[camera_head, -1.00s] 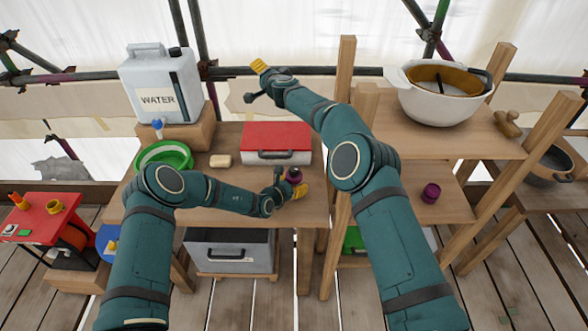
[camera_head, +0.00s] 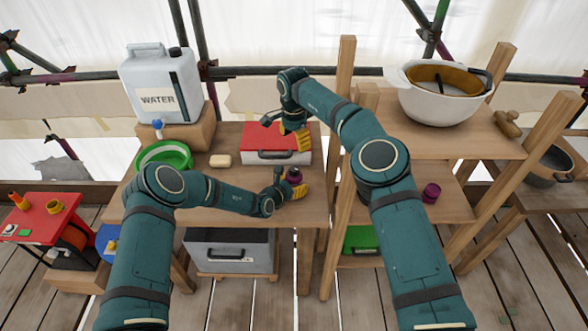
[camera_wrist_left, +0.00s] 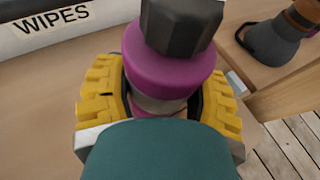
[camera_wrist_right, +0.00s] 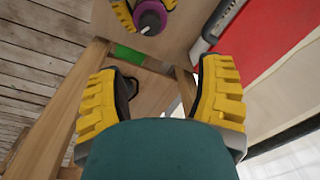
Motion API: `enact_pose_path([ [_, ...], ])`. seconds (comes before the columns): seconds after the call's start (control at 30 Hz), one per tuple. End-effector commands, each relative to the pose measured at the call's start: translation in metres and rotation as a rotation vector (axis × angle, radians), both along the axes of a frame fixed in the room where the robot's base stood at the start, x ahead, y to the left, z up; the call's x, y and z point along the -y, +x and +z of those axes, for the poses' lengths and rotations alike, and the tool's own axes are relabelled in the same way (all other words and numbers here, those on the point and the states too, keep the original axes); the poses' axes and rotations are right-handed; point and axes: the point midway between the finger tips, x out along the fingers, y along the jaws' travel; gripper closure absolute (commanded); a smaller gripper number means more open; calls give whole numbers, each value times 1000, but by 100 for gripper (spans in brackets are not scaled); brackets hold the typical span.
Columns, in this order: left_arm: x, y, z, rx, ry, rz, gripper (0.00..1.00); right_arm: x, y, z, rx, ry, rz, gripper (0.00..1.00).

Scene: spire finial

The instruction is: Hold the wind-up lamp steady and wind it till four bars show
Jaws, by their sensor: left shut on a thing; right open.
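The wind-up lamp (camera_head: 294,174) stands upright on the middle bench, a small purple body with a dark top. In the left wrist view it shows as a magenta band (camera_wrist_left: 170,68) under a dark faceted knob (camera_wrist_left: 182,25). My left gripper (camera_head: 291,190) is shut around its lower body. My right gripper (camera_head: 298,138) is open and empty, in front of the red-lidded box and above and behind the lamp. The right wrist view shows the lamp (camera_wrist_right: 150,17) at the top, beyond the open yellow fingers (camera_wrist_right: 163,82). No bars are visible in any view.
The red-lidded box (camera_head: 276,134) stands behind the lamp. A soap bar (camera_head: 220,160), green basin (camera_head: 165,157) and water canister (camera_head: 160,85) are to the left. A wooden post (camera_head: 341,200) rises right of the lamp; another purple item (camera_head: 431,193) sits on the shelf beyond.

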Motion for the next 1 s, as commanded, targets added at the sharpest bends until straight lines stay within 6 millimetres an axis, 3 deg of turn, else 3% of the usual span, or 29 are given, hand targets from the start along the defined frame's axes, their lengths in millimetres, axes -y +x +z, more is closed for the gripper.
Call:
enact_pose_path([
  [0.27, 0, 0, 1, 1, -1, 0, 83, -2, -13, -13, -69, 20, 42, 33],
  [0.7, 0, 0, 1, 1, -1, 0, 83, -2, -13, -93, -66, 19, 39, 33],
  [1.0, 0, 0, 1, 1, -1, 0, 83, -2, -12, -118, -64, 19, 38, 33],
])
